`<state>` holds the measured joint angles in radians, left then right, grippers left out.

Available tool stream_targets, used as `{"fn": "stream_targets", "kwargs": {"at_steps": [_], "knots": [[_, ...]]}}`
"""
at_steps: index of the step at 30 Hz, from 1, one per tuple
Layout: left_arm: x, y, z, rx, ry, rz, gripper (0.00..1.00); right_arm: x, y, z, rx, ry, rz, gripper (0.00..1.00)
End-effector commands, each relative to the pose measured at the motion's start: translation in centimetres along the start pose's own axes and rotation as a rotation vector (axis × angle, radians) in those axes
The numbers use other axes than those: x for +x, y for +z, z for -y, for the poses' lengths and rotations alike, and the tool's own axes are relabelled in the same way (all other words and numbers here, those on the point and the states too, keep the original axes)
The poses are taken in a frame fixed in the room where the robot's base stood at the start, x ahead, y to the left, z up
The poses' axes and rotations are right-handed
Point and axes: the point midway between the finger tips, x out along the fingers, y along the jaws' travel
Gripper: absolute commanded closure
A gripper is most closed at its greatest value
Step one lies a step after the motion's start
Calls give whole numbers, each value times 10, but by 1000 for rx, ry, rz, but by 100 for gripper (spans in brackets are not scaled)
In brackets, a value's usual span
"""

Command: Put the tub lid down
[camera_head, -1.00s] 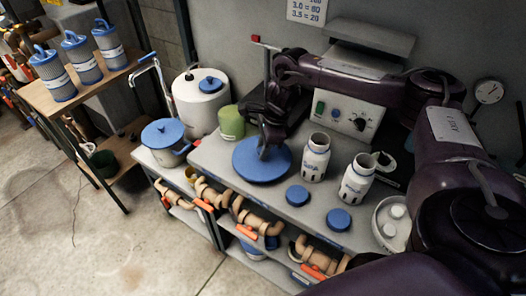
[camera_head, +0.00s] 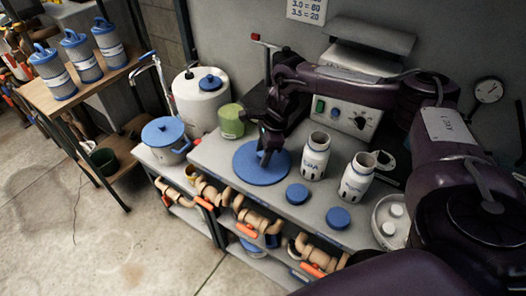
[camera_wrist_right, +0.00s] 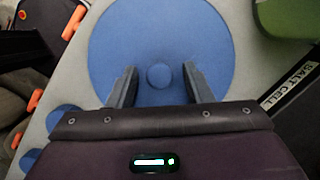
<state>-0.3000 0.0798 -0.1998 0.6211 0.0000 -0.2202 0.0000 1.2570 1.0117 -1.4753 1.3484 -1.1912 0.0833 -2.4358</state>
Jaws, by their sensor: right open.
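The tub lid is a large blue disc (camera_head: 262,172) lying flat on the grey bench in the head view. It also fills the top middle of the right wrist view (camera_wrist_right: 160,30), with a small round knob at its centre. My right gripper (camera_head: 266,157) is above the lid. In the right wrist view the two fingers of my right gripper (camera_wrist_right: 157,85) stand wide apart, on either side of the knob, with clear gaps to it. The left gripper is in neither view.
Small blue caps (camera_head: 297,194) (camera_head: 337,218) lie in front. A white tank (camera_head: 200,103) and a blue-lidded pot (camera_head: 163,135) are to the left.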

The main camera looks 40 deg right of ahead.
Motion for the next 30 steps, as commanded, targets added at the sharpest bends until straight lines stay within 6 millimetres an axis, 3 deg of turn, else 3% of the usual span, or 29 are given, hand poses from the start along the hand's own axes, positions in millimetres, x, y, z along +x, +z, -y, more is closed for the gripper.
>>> {"fn": "stream_targets", "kwargs": {"at_steps": [5, 15, 18, 23, 30], "knots": [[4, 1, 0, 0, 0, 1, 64, -18, 0, 1, 0, -3, 2, 54], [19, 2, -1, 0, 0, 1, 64, -89, 1, 1, 0, -5, 3, 54], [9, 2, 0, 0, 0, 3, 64, -110, 2, 1, -1, -3, 1, 54], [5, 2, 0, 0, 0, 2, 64, -121, 1, 0, 0, -2, 1, 54], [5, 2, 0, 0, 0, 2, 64, -121, 0, 0, 1, 1, 0, 54]]}}
